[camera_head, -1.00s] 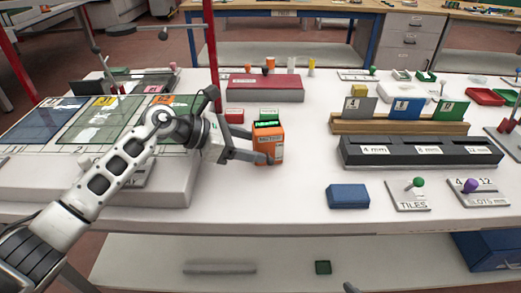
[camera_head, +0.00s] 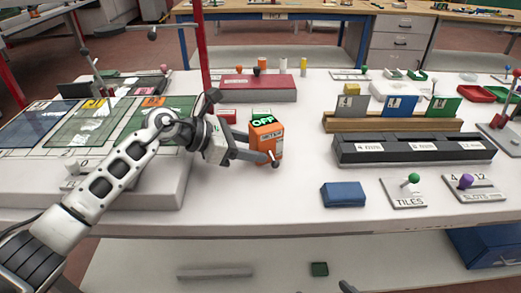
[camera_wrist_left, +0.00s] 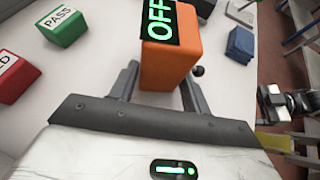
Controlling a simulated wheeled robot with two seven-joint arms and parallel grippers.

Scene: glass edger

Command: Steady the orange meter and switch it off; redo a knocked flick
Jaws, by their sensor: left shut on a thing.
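The orange meter (camera_head: 268,148) stands on the white table, leaning slightly in the head view. Its top display (camera_head: 262,123) reads OFF in green. My left gripper (camera_head: 258,156) is shut on the meter, with one finger on either side of its body. In the left wrist view the meter (camera_wrist_left: 170,66) sits between the two fingers, and a dark round knob (camera_wrist_left: 198,71) shows at its right side. Part of what looks like my right arm (camera_wrist_left: 290,104) shows at the right edge of the wrist view; its jaws cannot be made out.
A green PASS block (camera_wrist_left: 61,25) and a red block (camera_wrist_left: 14,76) stand close to the meter. A blue block (camera_head: 343,194) lies to the right. A red box (camera_head: 258,88) is behind, a black slotted rack (camera_head: 412,150) further right. The table front beside the meter is clear.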

